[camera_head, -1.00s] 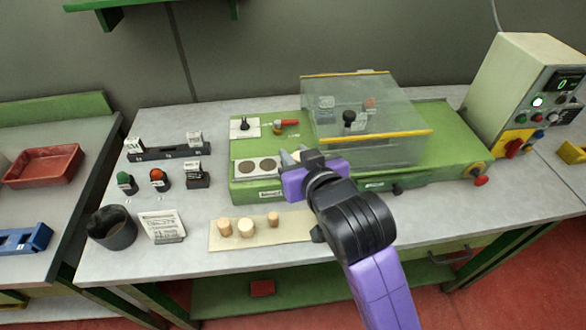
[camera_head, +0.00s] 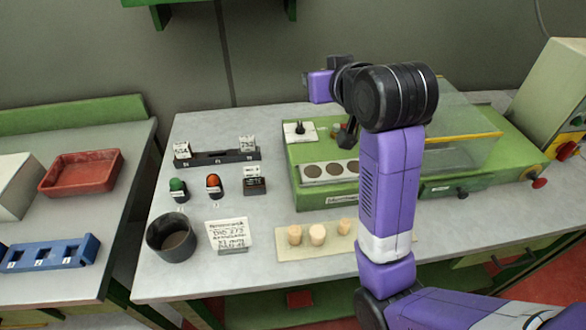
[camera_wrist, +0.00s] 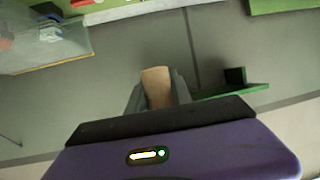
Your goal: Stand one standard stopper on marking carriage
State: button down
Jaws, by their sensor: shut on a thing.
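My gripper (camera_wrist: 158,92) is shut on a tan cork stopper (camera_wrist: 155,80), seen between its fingers in the wrist view. In the head view my gripper (camera_head: 320,86) is raised above the back of the green machine (camera_head: 300,153); its fingertips and the stopper are hidden there. A pale plate with dark round spots (camera_head: 309,180), apparently the marking carriage, lies at the machine's front left; the visible spots look empty. Several tan stoppers stand on a pale board (camera_head: 287,252) in front of the machine, including a short wide one (camera_head: 317,235). My arm hides the board's right part.
A clear cover (camera_head: 465,112) stands over the machine, partly behind my arm. A dark cup (camera_head: 172,240), a written card (camera_head: 228,236), a green button (camera_head: 177,186), an orange button (camera_head: 214,182) and a black rack (camera_head: 215,159) stand left of the machine. A red tray (camera_head: 82,172) lies on the left table.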

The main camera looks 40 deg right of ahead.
jog(key=b, duration=0.1)
send_over(309, 164)
notch_tip(309, 164, down, 16)
jog(key=shift+s+r, duration=0.1)
jog(key=shift+f+b, duration=0.3)
jog(key=shift+f, duration=2.25)
jog(key=shift+y, duration=0.3)
jog(key=c, duration=1.1)
grip_release()
jog(key=shift+f, duration=0.15)
jog(key=shift+c, duration=0.2)
jog(key=shift+r, duration=0.25)
jog(key=p+v, duration=0.1)
jog(key=v, duration=1.1)
jog(key=shift+f, duration=0.2)
